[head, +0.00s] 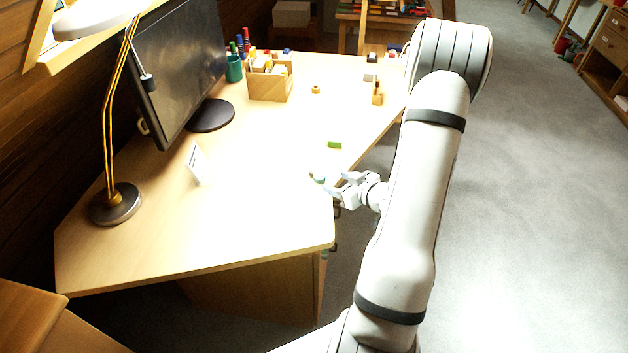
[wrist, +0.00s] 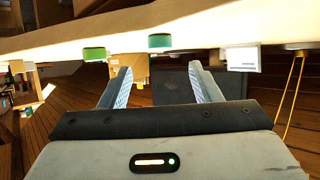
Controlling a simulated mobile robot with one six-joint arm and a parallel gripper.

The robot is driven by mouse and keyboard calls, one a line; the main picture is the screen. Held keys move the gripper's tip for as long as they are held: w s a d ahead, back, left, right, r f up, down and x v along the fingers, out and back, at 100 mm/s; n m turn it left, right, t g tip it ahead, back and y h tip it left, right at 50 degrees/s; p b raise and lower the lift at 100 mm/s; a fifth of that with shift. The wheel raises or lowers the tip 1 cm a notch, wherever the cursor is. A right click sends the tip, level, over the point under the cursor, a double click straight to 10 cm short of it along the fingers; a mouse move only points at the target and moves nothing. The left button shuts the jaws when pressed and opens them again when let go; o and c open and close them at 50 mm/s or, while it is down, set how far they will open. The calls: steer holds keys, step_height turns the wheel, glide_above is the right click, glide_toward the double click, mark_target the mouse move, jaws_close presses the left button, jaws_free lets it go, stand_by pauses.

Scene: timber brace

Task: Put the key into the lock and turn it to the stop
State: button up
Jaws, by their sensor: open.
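My gripper (head: 340,184) is at the desk's right edge in the head view, its two fingers apart with nothing between them. It also shows in the wrist view (wrist: 158,72). A small teal-green piece (head: 318,179) with a dark end lies on the desk just beyond the fingertips; it may be the key, but its shape is too small to tell. In the wrist view a teal-green round piece (wrist: 160,41) appears ahead of the finger gap and apart from both fingers. I cannot make out a lock for certain in either view.
The desk (head: 262,225) holds a bright green block (head: 335,145), a white card (head: 196,165), a lamp (head: 116,204), a monitor (head: 180,65) and a wooden organizer (head: 270,82). Small pieces stand near the far right edge. The desk's near middle is clear.

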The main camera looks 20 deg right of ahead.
mark_target(321, 177)
steer(key=x, duration=0.7)
steer(key=shift+w+a+f+p, duration=0.1)
steer(key=shift+w+f+p, duration=0.15)
steer(key=shift+f+p, duration=0.1)
steer(key=c, duration=1.1)
steer(key=shift+r, duration=0.1)
steer(key=shift+c, duration=0.2)
steer(key=shift+r, duration=0.1)
